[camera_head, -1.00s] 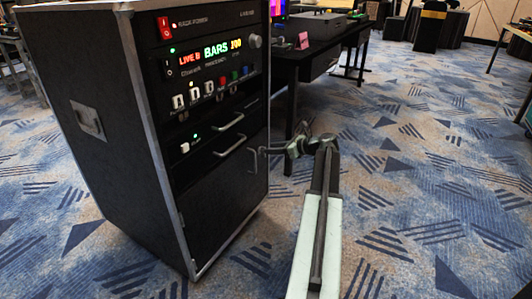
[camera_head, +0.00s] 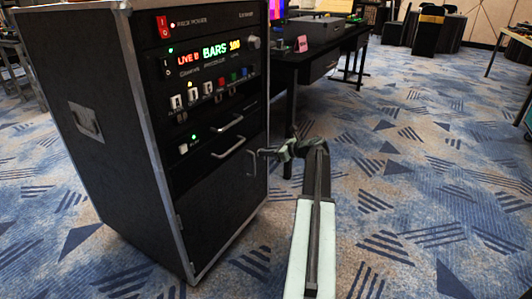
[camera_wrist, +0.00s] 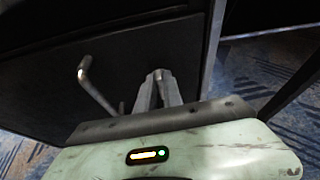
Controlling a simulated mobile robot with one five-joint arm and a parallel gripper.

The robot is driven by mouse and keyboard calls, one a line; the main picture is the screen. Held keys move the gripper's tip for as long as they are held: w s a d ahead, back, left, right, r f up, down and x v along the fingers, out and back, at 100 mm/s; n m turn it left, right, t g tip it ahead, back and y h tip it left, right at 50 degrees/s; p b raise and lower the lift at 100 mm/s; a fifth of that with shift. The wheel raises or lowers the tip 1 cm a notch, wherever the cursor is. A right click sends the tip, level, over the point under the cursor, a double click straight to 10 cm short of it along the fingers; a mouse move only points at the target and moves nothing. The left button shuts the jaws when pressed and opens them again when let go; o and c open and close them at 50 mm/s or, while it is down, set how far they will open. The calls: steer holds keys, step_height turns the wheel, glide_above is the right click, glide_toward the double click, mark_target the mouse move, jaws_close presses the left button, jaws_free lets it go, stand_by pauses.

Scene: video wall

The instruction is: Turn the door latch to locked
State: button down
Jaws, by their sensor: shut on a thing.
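The lower door (camera_head: 215,215) of the black rack case is closed, and it fills much of the wrist view (camera_wrist: 60,105). My gripper (camera_wrist: 159,78) is at the door's face near its right edge, with its fingers together on the small door latch. The fingers cover almost all of the latch, so I cannot tell which way it points. A bent metal door handle (camera_wrist: 84,75) stands out from the door to the left of the fingers, apart from them. In the head view my gripper (camera_head: 264,152) reaches the door's upper right edge from the right.
The rack case (camera_head: 85,130) has switches, lit displays and drawer handles above the door. A black table (camera_head: 310,45) with equipment stands behind it. Patterned carpet (camera_head: 420,200) is open to the right.

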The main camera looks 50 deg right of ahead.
steer(key=n+h+b, duration=0.1)
steer(key=n, duration=0.1)
steer(key=a+n+t+h+b, duration=0.1)
steer(key=n, duration=0.1)
steer(key=f+n+t+h+b, duration=0.1)
steer(key=n+h+b, duration=0.1)
steer(key=shift+s+a+n, duration=0.2)
steer(key=shift+n, duration=0.2)
steer(key=shift+r, duration=0.1)
stand_by(0.5)
steer(key=c, duration=1.5)
jaws_free()
steer(key=shift+s, duration=0.1)
steer(key=p+v, duration=0.1)
steer(key=v, duration=0.6)
steer(key=shift+s+a, duration=0.1)
steer(key=shift+s, duration=0.15)
